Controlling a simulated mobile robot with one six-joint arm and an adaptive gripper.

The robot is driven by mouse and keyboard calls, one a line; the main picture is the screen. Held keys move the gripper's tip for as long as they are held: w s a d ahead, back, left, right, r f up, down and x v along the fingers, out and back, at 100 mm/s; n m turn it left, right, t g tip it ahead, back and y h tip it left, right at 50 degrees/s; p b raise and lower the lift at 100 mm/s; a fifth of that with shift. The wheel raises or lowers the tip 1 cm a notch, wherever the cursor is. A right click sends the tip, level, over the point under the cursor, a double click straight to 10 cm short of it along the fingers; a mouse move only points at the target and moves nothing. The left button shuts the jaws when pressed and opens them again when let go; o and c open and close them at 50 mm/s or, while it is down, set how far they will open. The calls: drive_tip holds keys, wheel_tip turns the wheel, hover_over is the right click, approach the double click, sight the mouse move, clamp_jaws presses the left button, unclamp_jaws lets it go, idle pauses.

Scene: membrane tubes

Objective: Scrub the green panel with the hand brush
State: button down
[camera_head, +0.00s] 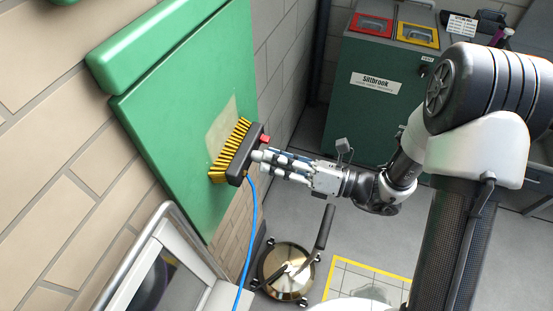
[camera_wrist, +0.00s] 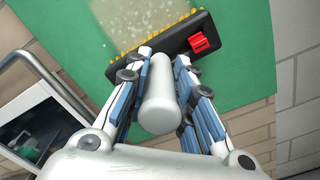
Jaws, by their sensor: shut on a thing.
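The green panel (camera_head: 172,120) is fixed on the brick wall at the left of the head view and fills the top of the wrist view (camera_wrist: 238,60). A pale, dull patch (camera_head: 222,125) shows on it, and it also appears in the wrist view (camera_wrist: 135,22). The hand brush (camera_head: 238,153) has a black body, yellow bristles and a red part. Its bristles face the panel beside the patch's lower edge; I cannot tell whether they touch. My gripper (camera_head: 262,157) is shut on the brush's light grey handle (camera_wrist: 160,100), which shows between the fingers in the wrist view.
A blue hose (camera_head: 249,225) hangs down from the brush. A round metal pan-like object (camera_head: 286,272) stands on the floor below. A white-framed unit with a rail (camera_head: 150,250) is at the lower left. A dark green bin cabinet (camera_head: 380,95) stands behind my arm.

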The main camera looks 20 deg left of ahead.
drive_tip(key=shift+r, duration=0.1)
wheel_tip(320, 180, down, 3)
drive_tip(key=shift+r+b, duration=0.1)
drive_tip(key=shift+b, duration=0.45)
drive_tip(key=shift+r+p, duration=1.4)
drive_tip(key=shift+r, duration=0.05)
drive_tip(key=shift+r+p, duration=1.3)
drive_tip(key=shift+r, duration=0.2)
